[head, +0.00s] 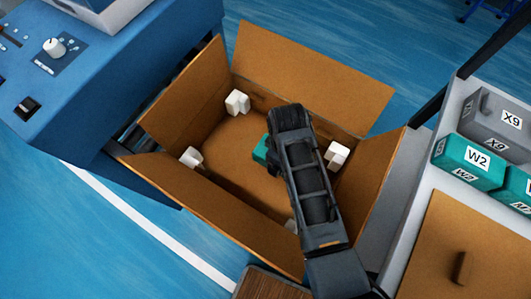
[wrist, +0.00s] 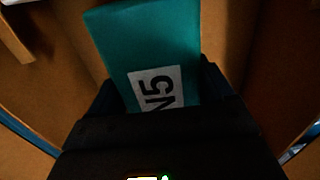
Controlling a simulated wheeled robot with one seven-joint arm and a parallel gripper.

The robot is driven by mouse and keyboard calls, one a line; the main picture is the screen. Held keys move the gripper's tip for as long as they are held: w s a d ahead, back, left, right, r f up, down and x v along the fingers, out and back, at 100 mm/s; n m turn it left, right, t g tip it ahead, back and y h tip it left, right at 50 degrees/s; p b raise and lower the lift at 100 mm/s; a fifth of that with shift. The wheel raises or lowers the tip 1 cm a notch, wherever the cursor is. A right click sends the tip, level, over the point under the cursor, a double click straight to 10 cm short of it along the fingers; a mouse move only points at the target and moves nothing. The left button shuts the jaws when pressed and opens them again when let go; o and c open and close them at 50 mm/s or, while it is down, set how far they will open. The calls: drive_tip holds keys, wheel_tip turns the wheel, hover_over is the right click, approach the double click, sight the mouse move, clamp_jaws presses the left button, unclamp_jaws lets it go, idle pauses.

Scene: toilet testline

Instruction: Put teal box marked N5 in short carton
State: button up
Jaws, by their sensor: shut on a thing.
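The teal box marked N5 (wrist: 145,50) is between the fingers of my gripper (wrist: 160,100) in the wrist view, with its N5 label facing the camera. In the head view only a small teal part of the box (head: 261,152) shows beside my gripper (head: 275,155); the arm hides the rest. The open brown carton (head: 225,150) has its flaps spread, and my gripper with the box is over or inside it. I cannot tell whether the box touches the carton floor.
White corner blocks (head: 237,103) sit inside the carton. A blue machine with knobs (head: 90,75) stands at the left. At the right, a light-coloured bench holds a grey X9 box (head: 490,125), a teal W2 box (head: 467,162) and a brown panel with a handle (head: 440,245).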

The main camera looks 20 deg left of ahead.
sight(265, 148)
drive_tip(key=a+f, duration=0.2)
drive_tip(key=a, duration=0.1)
drive_tip(key=a+f, duration=0.1)
drive_tip(key=a, duration=0.1)
drive_tip(key=shift+w, duration=0.1)
drive_tip(key=shift+a+f+b, duration=0.1)
drive_tip(key=shift+f+b, duration=1.9)
drive_tip(key=shift+f, duration=0.1)
drive_tip(key=o, duration=1.1)
drive_tip(key=shift+o, duration=0.2)
wheel_tip(265, 148, up, 12)
drive_tip(key=shift+r+p, duration=0.1)
drive_tip(key=shift+p, duration=0.5)
